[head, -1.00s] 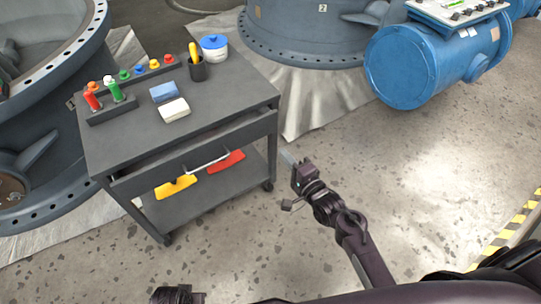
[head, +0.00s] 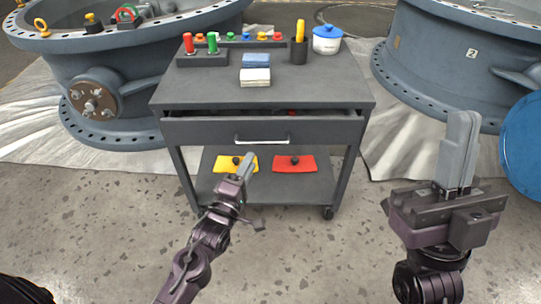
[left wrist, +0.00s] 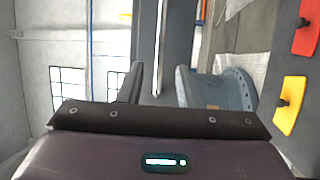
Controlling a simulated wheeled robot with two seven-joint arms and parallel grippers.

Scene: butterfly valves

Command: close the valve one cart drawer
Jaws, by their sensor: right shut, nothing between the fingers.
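The dark grey valve one cart (head: 330,85) stands ahead of me in the head view. Its drawer (head: 310,131) is partly pulled out; a dark gap shows above its front. The silver bar handle (head: 262,141) sits mid-front. My left gripper (head: 249,160) is below the handle in the picture, apparently short of the cart, and touches nothing that I can see. My right gripper (head: 460,145) is shut and empty, upright at the right, clear of the cart.
Large grey valve bodies (head: 440,60) flank the cart. The speckled floor in front is clear.

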